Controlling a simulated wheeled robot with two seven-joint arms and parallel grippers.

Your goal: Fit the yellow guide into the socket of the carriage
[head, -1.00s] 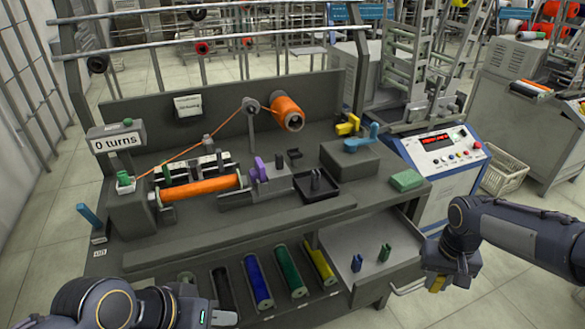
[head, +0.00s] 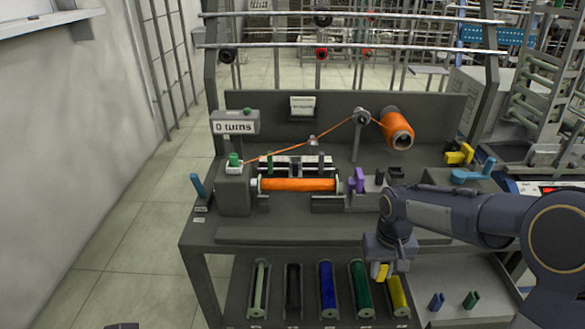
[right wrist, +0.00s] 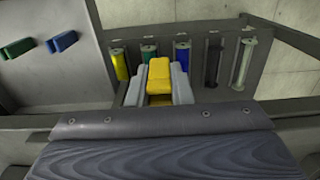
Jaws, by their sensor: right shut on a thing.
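My right gripper (head: 381,268) is shut on the yellow guide (head: 379,272), in front of the bench's front edge and above the bobbin rack. In the right wrist view the yellow guide (right wrist: 159,75) sits between the two pale fingers of my right gripper (right wrist: 158,88). My left gripper is not in view.
A rack below the bench holds several bobbins, such as the blue one (head: 326,288). A blue guide (head: 437,301) and a green guide (head: 471,299) stand in the open drawer at right.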

